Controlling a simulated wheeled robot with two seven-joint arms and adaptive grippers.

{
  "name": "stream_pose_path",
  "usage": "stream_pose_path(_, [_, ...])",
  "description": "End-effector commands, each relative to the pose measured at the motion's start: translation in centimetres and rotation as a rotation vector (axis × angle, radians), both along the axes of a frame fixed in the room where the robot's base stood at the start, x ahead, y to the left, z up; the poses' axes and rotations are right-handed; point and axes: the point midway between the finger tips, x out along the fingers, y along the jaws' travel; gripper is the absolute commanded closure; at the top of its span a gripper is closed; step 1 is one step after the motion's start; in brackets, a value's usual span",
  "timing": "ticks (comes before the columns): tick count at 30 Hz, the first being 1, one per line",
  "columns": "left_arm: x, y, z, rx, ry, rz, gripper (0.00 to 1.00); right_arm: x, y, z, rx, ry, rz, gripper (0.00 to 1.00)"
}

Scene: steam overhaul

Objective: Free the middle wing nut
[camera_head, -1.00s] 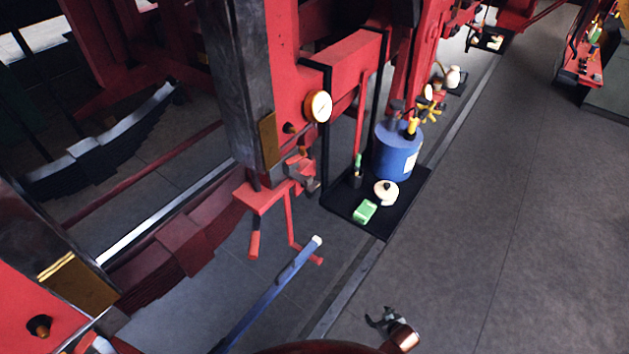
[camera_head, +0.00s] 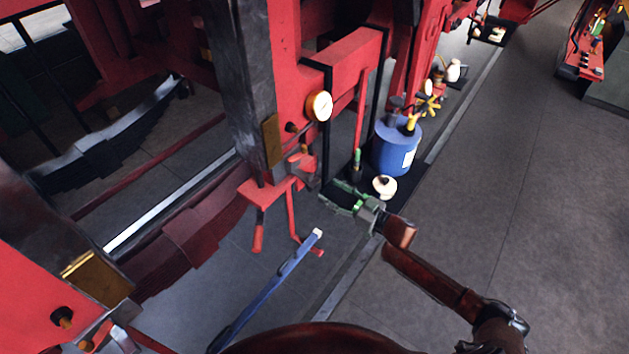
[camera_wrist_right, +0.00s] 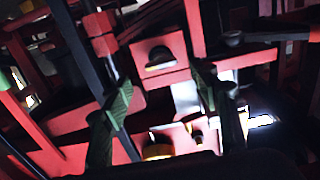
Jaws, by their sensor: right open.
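No wing nut can be told for certain. A red plate with a dark round fitting (camera_wrist_right: 159,57) shows beyond the fingertips, and a brass-coloured part (camera_wrist_right: 158,150) lower down. My left gripper is not in view.
A blue canister (camera_head: 394,150) and a white round pot (camera_head: 384,186) stand on the black mat (camera_head: 408,186). A round gauge (camera_head: 319,106) faces out from the red frame. A blue bar (camera_head: 270,288) slants up at the front.

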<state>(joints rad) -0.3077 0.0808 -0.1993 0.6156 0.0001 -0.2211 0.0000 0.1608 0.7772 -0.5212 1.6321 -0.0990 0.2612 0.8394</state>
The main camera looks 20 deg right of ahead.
Motion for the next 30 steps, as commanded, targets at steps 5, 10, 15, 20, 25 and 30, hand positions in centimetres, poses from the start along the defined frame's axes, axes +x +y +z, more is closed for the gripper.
stream_pose_path(5, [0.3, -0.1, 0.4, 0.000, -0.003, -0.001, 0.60, 1.7, 1.5, 0.4, 0.005, -0.004, 0.008, 0.45])
stream_pose_path(10, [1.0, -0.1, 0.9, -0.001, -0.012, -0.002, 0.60, 3.9, 3.2, 0.4, 0.004, -0.004, 0.007, 0.45])
stream_pose_path(15, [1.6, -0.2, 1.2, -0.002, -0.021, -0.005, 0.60, 5.4, 4.3, 0.2, 0.003, -0.002, 0.005, 0.45])
stream_pose_path(20, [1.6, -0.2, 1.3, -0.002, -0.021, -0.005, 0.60, 5.9, 4.7, 0.1, 0.001, -0.002, 0.005, 0.45])
stream_pose_path(25, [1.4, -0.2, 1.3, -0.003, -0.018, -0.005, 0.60, 6.0, 4.8, 0.1, 0.001, -0.002, 0.005, 0.45])
stream_pose_path(30, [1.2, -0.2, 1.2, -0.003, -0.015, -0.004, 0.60, 5.9, 4.7, 0.1, 0.001, -0.002, 0.004, 0.53])
